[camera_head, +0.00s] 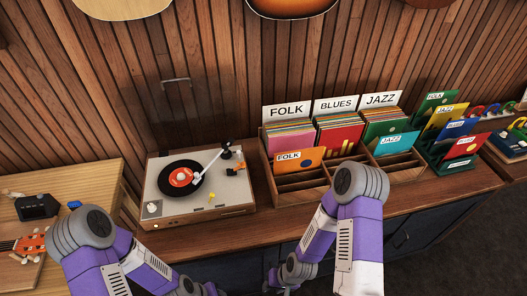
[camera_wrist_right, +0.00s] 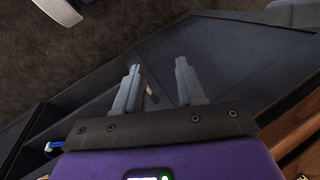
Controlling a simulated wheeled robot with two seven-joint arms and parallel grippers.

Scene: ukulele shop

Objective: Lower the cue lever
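The turntable (camera_head: 200,205) stands on the wooden counter, left of the record bins. A black record with a red label (camera_head: 181,177) lies on it, and the white tonearm (camera_head: 208,163) reaches over the record. Small orange parts (camera_head: 238,168) are at the tonearm's base; which part is the cue lever, and its position, is too small to tell. My right gripper (camera_head: 279,284) is low, in front of the counter, apart from the turntable. In the right wrist view its two fingers (camera_wrist_right: 158,67) are spread, with nothing between them. My left arm enters at lower left; its fingers are out of frame.
A wooden record bin (camera_head: 305,182) with folk, blues and jazz sleeves stands right of the turntable. A green rack (camera_head: 452,162) is farther right. A wooden table (camera_head: 85,185) with an orange ukulele headstock (camera_head: 32,244) is at left. The counter's front strip (camera_head: 240,225) is clear.

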